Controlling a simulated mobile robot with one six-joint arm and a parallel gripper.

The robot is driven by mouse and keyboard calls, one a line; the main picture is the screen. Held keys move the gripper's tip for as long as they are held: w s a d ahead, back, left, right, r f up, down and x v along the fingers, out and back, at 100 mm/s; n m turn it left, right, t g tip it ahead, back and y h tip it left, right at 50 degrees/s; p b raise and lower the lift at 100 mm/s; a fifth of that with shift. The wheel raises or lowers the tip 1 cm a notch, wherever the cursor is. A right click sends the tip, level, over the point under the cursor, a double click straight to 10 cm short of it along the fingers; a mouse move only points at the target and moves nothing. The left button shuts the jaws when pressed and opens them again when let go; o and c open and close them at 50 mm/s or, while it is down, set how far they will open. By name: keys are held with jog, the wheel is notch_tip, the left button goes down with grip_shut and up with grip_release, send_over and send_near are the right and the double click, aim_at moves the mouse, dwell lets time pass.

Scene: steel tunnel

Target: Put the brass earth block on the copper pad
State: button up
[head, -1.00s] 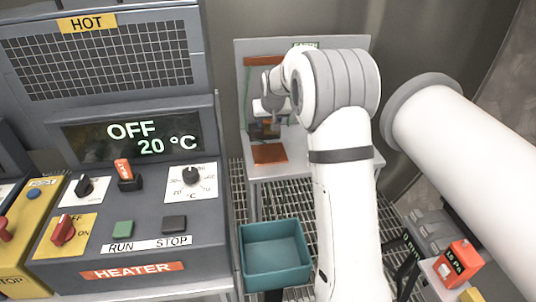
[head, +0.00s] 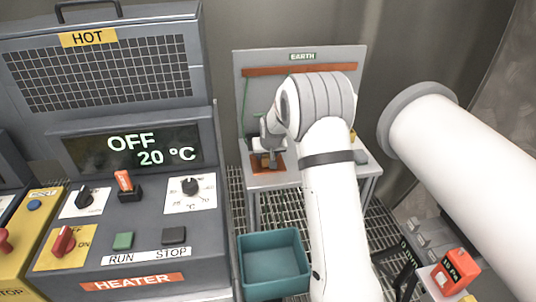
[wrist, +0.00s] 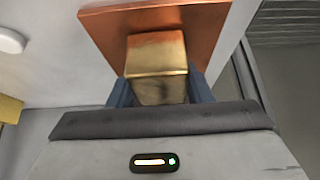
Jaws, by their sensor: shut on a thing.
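The brass earth block (wrist: 157,60) is a gold-coloured cube between the blue fingers of my gripper (wrist: 160,90) in the wrist view. The gripper is shut on it. The copper pad (wrist: 185,22) is an orange-brown plate behind and around the block in that view, and the block overlaps it in the picture. I cannot tell whether the block touches the pad. In the head view, my gripper (head: 267,155) is low over the copper pad (head: 280,165) on the grey stand marked EARTH; the arm partly hides the block there.
The stand's back panel (head: 240,90) rises behind the pad with a copper bar (head: 262,71) across it. A teal bin (head: 272,238) is in front. The heater cabinet (head: 130,210) stands left, a large white pipe (head: 460,150) right.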

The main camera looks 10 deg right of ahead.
jog(key=shift+f, duration=0.1)
jog(key=o, duration=1.3)
jog(key=b+v, duration=0.2)
jog(key=v, duration=1)
jog(key=s+r+g, duration=0.1)
jog(key=s+r, duration=0.1)
jog(key=s, duration=1.7)
jog(key=s+r+g, duration=0.2)
jog(key=s, duration=1.7)
jog(key=shift+d+r, duration=0.2)
jog(key=shift+d, duration=0.05)
